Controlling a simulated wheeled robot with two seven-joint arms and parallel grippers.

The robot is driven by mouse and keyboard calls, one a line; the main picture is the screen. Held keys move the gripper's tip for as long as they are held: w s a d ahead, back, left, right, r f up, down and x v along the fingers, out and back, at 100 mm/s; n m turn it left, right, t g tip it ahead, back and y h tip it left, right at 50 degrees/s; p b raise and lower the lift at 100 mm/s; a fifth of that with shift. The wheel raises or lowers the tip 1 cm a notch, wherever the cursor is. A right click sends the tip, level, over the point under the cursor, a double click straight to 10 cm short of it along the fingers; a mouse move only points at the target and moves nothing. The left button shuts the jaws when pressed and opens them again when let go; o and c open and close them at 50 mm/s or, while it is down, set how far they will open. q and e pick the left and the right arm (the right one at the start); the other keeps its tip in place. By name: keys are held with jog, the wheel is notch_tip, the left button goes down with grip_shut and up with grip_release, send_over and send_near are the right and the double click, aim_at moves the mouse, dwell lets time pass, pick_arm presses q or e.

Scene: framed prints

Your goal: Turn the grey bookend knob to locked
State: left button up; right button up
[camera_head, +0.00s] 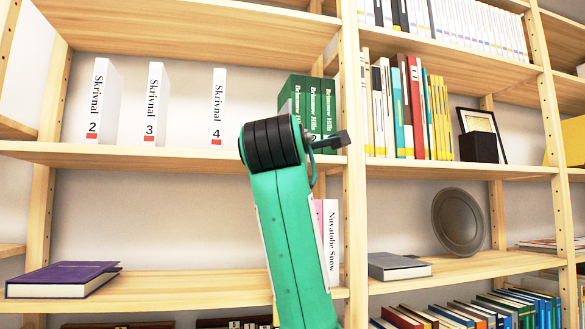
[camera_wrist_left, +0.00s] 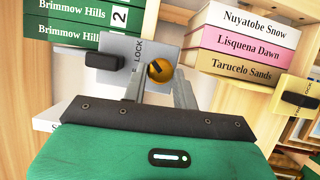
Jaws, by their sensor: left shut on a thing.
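The grey bookend (camera_wrist_left: 165,57) shows in the left wrist view as a flat plate marked LOCK, beside the green Brimmow Hills books (camera_wrist_left: 75,30). Its round orange knob (camera_wrist_left: 159,70) has a dark slanted mark on its face. The left gripper (camera_wrist_left: 157,80) is shut on the knob, with a finger on each side. In the head view, my green arm comes up from the bottom and its black wrist covers the knob. The green books (camera_head: 312,100) stand on the upper shelf behind the wrist. My right gripper is in neither view.
A yellow plate marked LOCK (camera_wrist_left: 297,97) is at right in the wrist view, near stacked books (camera_wrist_left: 243,40). A wooden upright (camera_head: 354,200) stands right of the wrist. White binders (camera_head: 152,105) stand left.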

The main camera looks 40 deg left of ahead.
pick_arm(q)
jog(key=shift+m, duration=0.3)
jog(key=o, duration=1)
jog(key=shift+c, duration=0.2)
jog(key=b+v, duration=0.5)
jog(key=v, duration=0.9)
jog(key=shift+w, duration=0.2)
